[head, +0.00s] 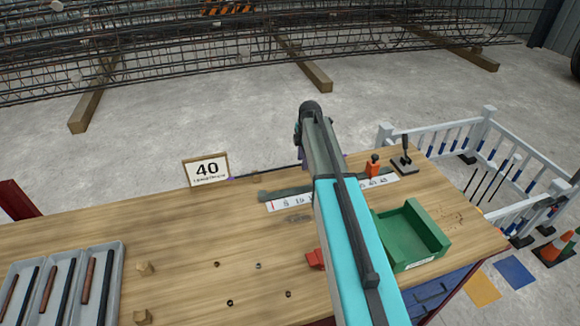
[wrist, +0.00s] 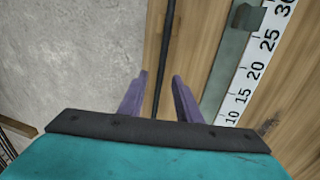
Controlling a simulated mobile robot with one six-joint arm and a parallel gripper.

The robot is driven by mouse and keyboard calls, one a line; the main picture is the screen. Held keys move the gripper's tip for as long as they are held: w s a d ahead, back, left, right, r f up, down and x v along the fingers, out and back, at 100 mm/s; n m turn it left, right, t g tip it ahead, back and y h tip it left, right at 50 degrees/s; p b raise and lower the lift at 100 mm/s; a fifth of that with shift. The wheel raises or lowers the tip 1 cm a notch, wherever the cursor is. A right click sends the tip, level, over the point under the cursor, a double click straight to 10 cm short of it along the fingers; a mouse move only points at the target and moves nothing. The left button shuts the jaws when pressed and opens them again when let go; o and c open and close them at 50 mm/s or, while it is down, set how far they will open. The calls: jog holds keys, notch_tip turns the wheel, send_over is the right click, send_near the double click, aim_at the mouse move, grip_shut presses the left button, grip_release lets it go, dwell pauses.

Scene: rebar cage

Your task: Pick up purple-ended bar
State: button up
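The purple-ended bar (head: 265,173) is a thin dark rod lying along the back of the wooden bench in the head view. Its purple left end is beside the number sign, and its right part is hidden by my arm. In the wrist view the bar (wrist: 167,50) runs between the two purple fingers of my gripper (wrist: 158,85). The fingers are open, with a gap on each side of the bar. I cannot tell how far above it they are. In the head view the gripper is mostly hidden behind my arm.
A white ruler strip (head: 288,203) lies in front of the bar. A green tray (head: 410,236), an orange piece (head: 373,165) and a black lever (head: 405,155) are right. A grey bar tray (head: 112,290) is left.

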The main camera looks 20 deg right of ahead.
dwell(0.4)
grip_shut()
jog(key=shift+r, duration=0.2)
jog(key=shift+r+b, duration=0.9)
jog(key=shift+r, duration=0.55)
jog(key=s+d+r+b, duration=0.1)
jog(key=s+d+b, duration=0.1)
jog(key=s, duration=0.5)
jog(key=s+d+b, duration=0.1)
jog(key=s+b, duration=0.1)
jog(key=s, duration=0.6)
jog(key=shift+s+d+r, duration=0.25)
jog(key=shift+d+r, duration=0.1)
jog(key=shift+r, duration=0.05)
